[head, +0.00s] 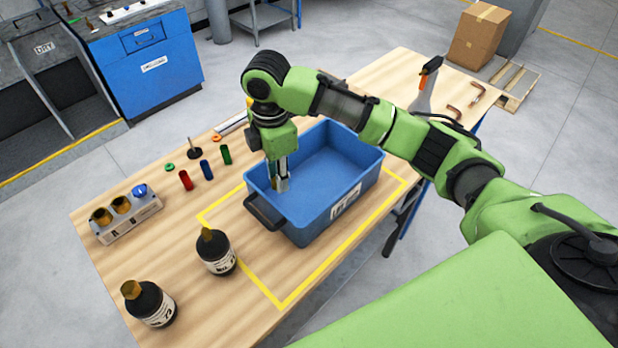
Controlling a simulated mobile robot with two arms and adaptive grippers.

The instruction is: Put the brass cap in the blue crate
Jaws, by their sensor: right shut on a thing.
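The blue crate (350,190) stands on the wooden table inside a yellow taped outline, with its open top up and a black handle at its near left end. My right gripper (282,186) points down at the left end of the crate, with its fingertips over or just inside the opening. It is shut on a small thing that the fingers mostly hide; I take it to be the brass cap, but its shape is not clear. My left gripper is not in view.
A grey block (128,221) holds two brass-coloured pieces and a blue one at the table's left. Two dark bottles (216,254) with gold tops stand in front. Small coloured cylinders (206,169) stand left of the crate. A spray bottle (425,90) and copper tubes (477,92) are at the far right.

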